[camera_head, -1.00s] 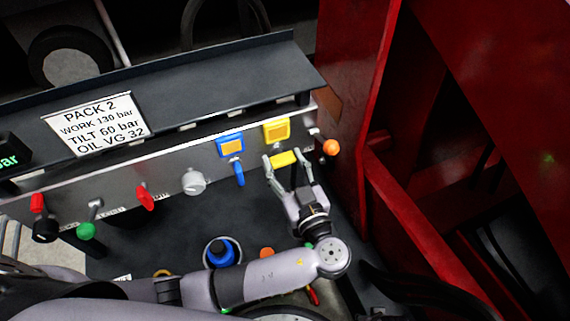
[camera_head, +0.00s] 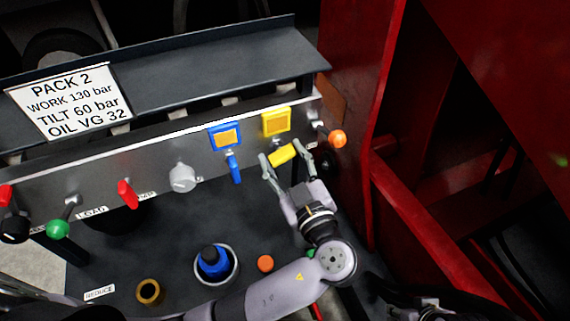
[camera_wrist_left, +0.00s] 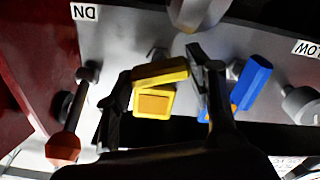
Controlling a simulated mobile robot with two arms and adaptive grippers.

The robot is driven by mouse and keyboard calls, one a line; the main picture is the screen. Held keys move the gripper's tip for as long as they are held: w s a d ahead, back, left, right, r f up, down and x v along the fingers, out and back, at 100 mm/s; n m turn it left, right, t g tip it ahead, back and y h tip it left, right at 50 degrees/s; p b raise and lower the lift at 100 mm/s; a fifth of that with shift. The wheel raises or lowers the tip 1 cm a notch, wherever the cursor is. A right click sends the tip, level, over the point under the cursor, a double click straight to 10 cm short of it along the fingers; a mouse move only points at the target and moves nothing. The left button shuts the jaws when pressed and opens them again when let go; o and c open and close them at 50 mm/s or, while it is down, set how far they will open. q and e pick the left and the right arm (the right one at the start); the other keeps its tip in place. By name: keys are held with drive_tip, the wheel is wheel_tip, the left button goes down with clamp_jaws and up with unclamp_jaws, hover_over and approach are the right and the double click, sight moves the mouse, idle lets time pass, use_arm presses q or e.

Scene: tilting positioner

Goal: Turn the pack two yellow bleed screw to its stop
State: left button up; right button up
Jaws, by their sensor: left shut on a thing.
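The yellow bleed screw (camera_head: 282,155) is a bar-shaped handle on the front of the grey pack 2 panel, below a yellow square tag (camera_head: 276,122). My left gripper (camera_head: 286,158) is shut on the handle, one finger at each end. In the head view the handle is tilted, its right end higher. The wrist view shows the handle (camera_wrist_left: 160,73) between the two fingers, in front of the yellow tag (camera_wrist_left: 153,102). A dark and grey mechanical part at the bottom right of the head view may be my right gripper (camera_head: 425,308); its fingers are unclear.
A blue handle (camera_head: 234,168) hangs close left of my left gripper under a blue tag (camera_head: 225,136). An orange-knobbed lever (camera_head: 337,139) is close on the right, before a red steel frame (camera_head: 350,90). A white knob (camera_head: 183,177) is further left.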

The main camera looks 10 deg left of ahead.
use_arm(q)
drive_tip(key=shift+f+b, duration=0.25)
drive_tip(key=shift+b, duration=0.05)
drive_tip(key=shift+n+b, duration=0.5)
drive_tip(key=shift+b, duration=0.15)
drive_tip(key=shift+n+b, duration=0.3)
drive_tip(key=shift+b, duration=0.35)
use_arm(e)
drive_tip(key=w+a+r+t+y, duration=0.1)
drive_tip(key=w+a+r+t, duration=0.1)
drive_tip(key=w+t, duration=0.3)
drive_tip(key=w+a+r+t+y, duration=0.1)
drive_tip(key=w+a+r+t, duration=0.15)
drive_tip(key=w, duration=0.45)
use_arm(q)
drive_tip(key=shift+n+b, duration=0.3)
drive_tip(key=shift+b, duration=0.45)
drive_tip(key=shift+r+n+b, duration=0.1)
drive_tip(key=shift+n+b, duration=0.2)
drive_tip(key=shift+b, duration=0.25)
use_arm(e)
drive_tip(key=w+a+r+t+y, duration=0.1)
drive_tip(key=w+r+t, duration=0.1)
drive_tip(key=r+t, duration=0.2)
drive_tip(key=w+a+r+t+y, duration=0.1)
drive_tip(key=w+r+t, duration=0.2)
drive_tip(key=r, duration=0.6)
drive_tip(key=shift+a+r+n+t+y, duration=0.3)
drive_tip(key=shift+a+r+n+t, duration=0.1)
drive_tip(key=shift+t, duration=0.15)
